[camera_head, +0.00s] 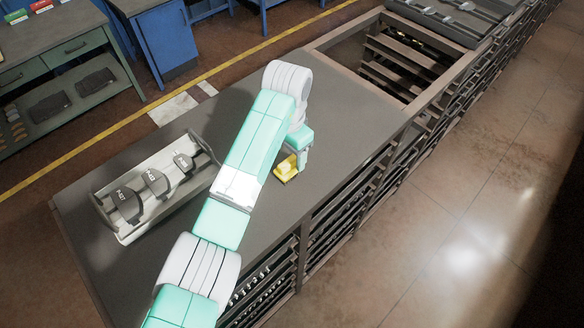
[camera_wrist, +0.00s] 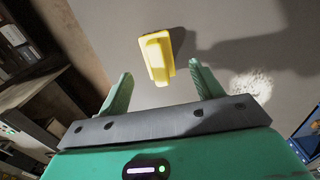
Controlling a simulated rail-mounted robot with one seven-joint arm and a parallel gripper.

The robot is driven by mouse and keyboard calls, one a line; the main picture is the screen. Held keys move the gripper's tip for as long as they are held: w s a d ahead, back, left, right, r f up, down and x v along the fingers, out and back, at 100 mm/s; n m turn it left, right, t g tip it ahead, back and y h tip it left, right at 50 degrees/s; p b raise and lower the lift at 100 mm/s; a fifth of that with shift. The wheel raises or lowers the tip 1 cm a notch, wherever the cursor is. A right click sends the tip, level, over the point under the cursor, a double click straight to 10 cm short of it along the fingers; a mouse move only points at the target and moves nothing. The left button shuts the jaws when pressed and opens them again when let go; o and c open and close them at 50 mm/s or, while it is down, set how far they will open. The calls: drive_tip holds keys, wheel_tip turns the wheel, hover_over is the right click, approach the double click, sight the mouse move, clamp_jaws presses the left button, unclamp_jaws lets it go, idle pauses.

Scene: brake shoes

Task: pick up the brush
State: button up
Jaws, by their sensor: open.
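The brush is a yellow block-shaped piece (camera_head: 287,167) on the grey worktop, in the head view just below my gripper (camera_head: 303,150). In the wrist view the yellow brush (camera_wrist: 156,58) lies ahead of my gripper (camera_wrist: 157,82), roughly centred between its two green fingers. The fingers are spread apart and nothing is between them. The brush is clear of both fingertips in the wrist view. In the head view my arm and gripper cover part of the area around the brush.
A metal tray (camera_head: 121,239) with several dark brake shoes labelled with numbers stands on the worktop (camera_head: 345,95) at the left. The worktop around the brush is largely clear. An open slatted frame (camera_head: 327,46) adjoins at the back right.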

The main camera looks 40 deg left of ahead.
sight(289, 161)
wheel_tip(289, 161, down, 6)
drive_tip(key=shift+s+d+r+p, duration=0.1)
drive_tip(key=shift+p, duration=0.45)
drive_tip(key=c, duration=1.1)
drive_tip(key=shift+r, duration=0.1)
drive_tip(key=shift+r, duration=0.3)
wheel_tip(289, 161, up, 3)
drive_tip(key=shift+f+b, duration=0.1)
drive_tip(key=shift+b, duration=0.4)
drive_tip(key=s+d+p, duration=0.2)
drive_tip(key=s, duration=0.2)
drive_tip(key=s+d+r+p, duration=0.1)
drive_tip(key=s+d+p, duration=0.2)
drive_tip(key=s, duration=0.1)
drive_tip(key=s+d+p, duration=0.2)
drive_tip(key=s+d, duration=0.1)
drive_tip(key=s, duration=0.2)
drive_tip(key=shift+r, duration=0.35)
drive_tip(key=shift+s+d+f, duration=0.15)
drive_tip(key=shift+s+d, duration=0.05)
drive_tip(key=shift+s, duration=0.1)
